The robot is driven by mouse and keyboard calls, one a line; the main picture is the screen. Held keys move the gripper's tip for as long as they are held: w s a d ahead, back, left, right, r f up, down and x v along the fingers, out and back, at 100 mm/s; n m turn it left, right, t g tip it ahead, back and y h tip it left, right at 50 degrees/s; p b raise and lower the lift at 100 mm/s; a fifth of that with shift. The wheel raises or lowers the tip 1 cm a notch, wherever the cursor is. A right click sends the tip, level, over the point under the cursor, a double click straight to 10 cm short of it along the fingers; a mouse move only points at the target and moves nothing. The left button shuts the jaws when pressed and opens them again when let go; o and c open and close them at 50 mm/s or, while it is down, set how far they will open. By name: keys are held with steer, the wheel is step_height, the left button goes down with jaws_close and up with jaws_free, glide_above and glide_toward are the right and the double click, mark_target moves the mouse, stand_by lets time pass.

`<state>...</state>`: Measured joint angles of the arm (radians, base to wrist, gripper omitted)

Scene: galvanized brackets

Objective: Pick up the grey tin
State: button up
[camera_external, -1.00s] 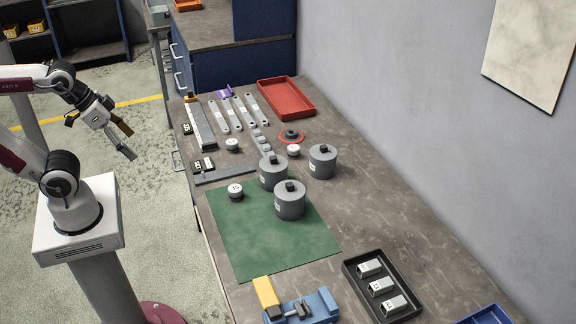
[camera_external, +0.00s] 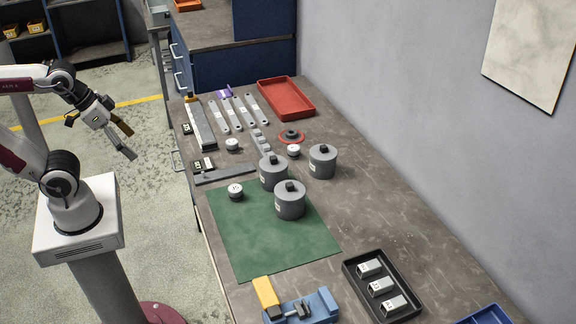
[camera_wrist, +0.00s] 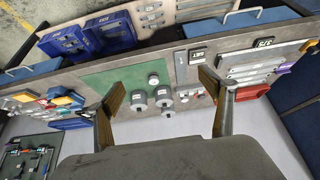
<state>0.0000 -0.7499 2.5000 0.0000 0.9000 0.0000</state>
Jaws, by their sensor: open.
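Three similar grey lidded tins with dark knobs stand upright on the bench. One tin (camera_external: 289,203) is on the green mat (camera_external: 262,252), one tin (camera_external: 273,175) is at the mat's far edge, and one tin (camera_external: 322,163) is further right on bare bench. They show small in the wrist view, where one tin (camera_wrist: 139,104) is on the mat. I cannot tell which one the task means. My gripper (camera_external: 127,142) is open and empty, off the left side of the bench and well away from the tins. Its fingers (camera_wrist: 163,112) frame the distant tins in the wrist view.
A red tray (camera_external: 287,99) is at the bench's far end. A black tray (camera_external: 352,274) with white-labelled blocks and a blue vise (camera_external: 318,305) are at the near end. Small round weights (camera_external: 235,191), flat bars and a steel block lie around the tins. A wall bounds the right.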

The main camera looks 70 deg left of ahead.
steer(key=shift+w, duration=0.1)
steer(key=w+d+r+n+h, duration=0.1)
steer(key=w+d+n+h, duration=0.2)
steer(key=w, duration=0.6)
steer(key=w+d+r+n+h, duration=0.1)
steer(key=w+d+n, duration=0.2)
steer(key=w+n, duration=0.45)
steer(key=w+d+r+n+h, duration=0.1)
steer(key=w+d+n+h, duration=0.2)
steer(key=w, duration=0.8)
steer(key=w+a+f+n+t, duration=0.1)
steer(key=w+a+f+n, duration=0.2)
steer(key=w, duration=0.6)
steer(key=w+a+f+n+t, duration=0.2)
steer(key=w+a+f+n, duration=0.1)
steer(key=w+f+n, duration=0.2)
steer(key=w+a+f+n+t+h, duration=0.1)
steer(key=w+a+f+n+t, duration=0.1)
steer(key=w+n, duration=0.5)
steer(key=w+a+f, duration=0.1)
steer(key=w+f, duration=0.1)
steer(key=w, duration=0.4)
steer(key=shift+w, duration=0.35)
steer(key=shift+f, duration=0.1)
